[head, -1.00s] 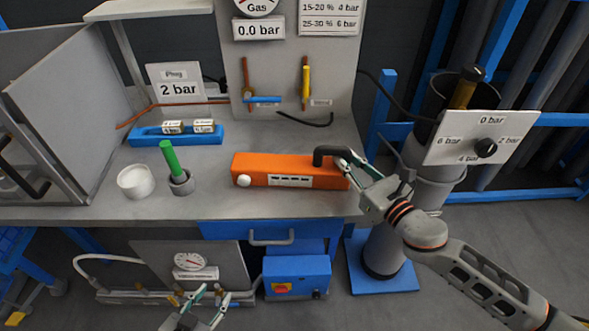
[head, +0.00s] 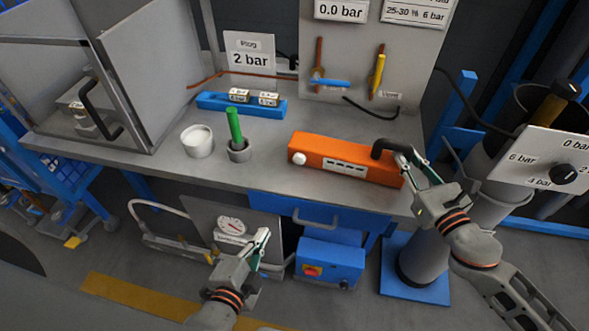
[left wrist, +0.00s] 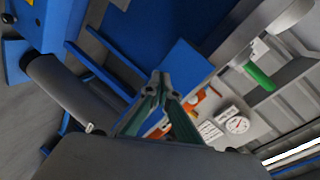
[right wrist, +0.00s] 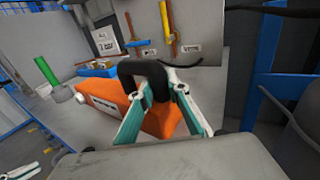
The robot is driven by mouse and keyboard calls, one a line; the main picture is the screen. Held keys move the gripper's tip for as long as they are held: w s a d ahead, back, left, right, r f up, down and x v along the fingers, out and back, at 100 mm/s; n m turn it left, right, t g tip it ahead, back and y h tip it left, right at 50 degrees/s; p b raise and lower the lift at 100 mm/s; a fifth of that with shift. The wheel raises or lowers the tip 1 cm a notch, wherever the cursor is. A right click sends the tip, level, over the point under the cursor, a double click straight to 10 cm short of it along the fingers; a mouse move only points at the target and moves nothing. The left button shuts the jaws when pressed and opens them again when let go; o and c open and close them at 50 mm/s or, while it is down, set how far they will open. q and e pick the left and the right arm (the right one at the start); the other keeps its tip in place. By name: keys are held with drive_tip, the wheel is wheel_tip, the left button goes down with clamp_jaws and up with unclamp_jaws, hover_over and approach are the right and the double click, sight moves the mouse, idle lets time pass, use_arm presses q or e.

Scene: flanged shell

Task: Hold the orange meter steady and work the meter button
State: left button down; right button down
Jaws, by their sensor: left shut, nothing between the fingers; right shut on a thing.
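The orange meter (head: 335,158) lies on the grey bench top, with a black handle (head: 388,147) at its right end and a white label on its front. The round white meter button (head: 299,159) is on its left end. My right gripper (head: 408,160) is shut on the black handle; the right wrist view shows the fingers (right wrist: 158,97) around the handle (right wrist: 142,70). My left gripper (head: 262,243) is shut and empty, below and in front of the bench edge, apart from the meter. In the left wrist view its fingertips (left wrist: 160,78) are together.
A white cup (head: 197,142) and a green rod in a grey holder (head: 239,152) stand left of the meter. A blue rack (head: 240,105) lies behind them. A blue drawer (head: 310,213) and a blue box (head: 330,262) are under the bench.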

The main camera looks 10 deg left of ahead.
sight(298, 161)
use_arm(q)
drive_tip(key=d+r+m+t, duration=0.3)
drive_tip(key=r+m, duration=0.2)
drive_tip(key=r, duration=0.5)
drive_tip(key=shift+w+d+r+t, duration=0.2)
drive_tip(key=shift+d+t, duration=0.1)
drive_tip(key=shift+d, duration=0.1)
drive_tip(key=shift+f, duration=0.1)
drive_tip(key=w, duration=0.9)
drive_tip(key=w+d, duration=0.1)
drive_tip(key=w, duration=0.4)
drive_tip(key=shift+d, duration=0.1)
